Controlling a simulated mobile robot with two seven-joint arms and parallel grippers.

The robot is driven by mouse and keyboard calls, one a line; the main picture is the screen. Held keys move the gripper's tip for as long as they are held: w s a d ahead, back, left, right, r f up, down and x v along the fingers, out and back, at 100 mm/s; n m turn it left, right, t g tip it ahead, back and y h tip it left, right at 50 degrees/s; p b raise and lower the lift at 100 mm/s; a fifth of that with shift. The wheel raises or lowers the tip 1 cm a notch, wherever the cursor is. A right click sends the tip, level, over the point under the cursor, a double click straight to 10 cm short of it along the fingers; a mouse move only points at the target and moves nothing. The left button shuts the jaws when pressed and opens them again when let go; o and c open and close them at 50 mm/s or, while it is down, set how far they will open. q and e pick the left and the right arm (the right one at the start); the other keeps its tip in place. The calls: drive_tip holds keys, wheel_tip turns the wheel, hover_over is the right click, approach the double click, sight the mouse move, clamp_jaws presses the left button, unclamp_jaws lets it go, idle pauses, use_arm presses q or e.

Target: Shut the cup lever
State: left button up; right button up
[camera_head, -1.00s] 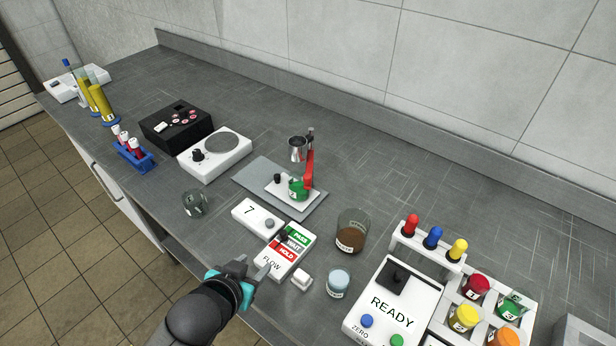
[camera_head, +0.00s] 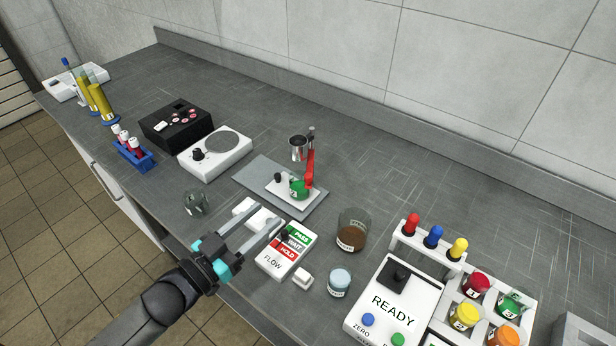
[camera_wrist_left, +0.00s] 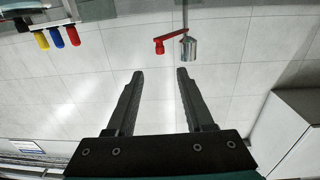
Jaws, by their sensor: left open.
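The mixer with the cup stands on a grey plate (camera_head: 254,182) in the middle of the counter. Its red lever (camera_head: 310,170) stands upright beside the metal cup (camera_head: 299,149), over a white base with a green part (camera_head: 298,189) and a black knob (camera_head: 278,178). The wrist view shows the red lever (camera_wrist_left: 172,36) and the cup (camera_wrist_left: 188,48) beyond the fingertips. My left gripper (camera_head: 264,214) is open and empty, in front of the mixer and apart from it, above the white numbered box (camera_head: 240,207), which it partly hides. My right gripper is not in view.
A PASS/WAIT/HOLD flow panel (camera_head: 287,251) and a glass jar of brown material (camera_head: 351,232) lie right of the gripper. A small glass vessel (camera_head: 195,202) and a hot plate (camera_head: 215,153) are left. The counter behind the mixer is clear.

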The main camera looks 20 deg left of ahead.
sight(308, 175)
use_arm(q)
drive_tip(key=x, duration=1.4)
drive_tip(key=shift+w+d, duration=0.1)
drive_tip(key=shift+w, duration=0.05)
clamp_jaws()
idle(1.1)
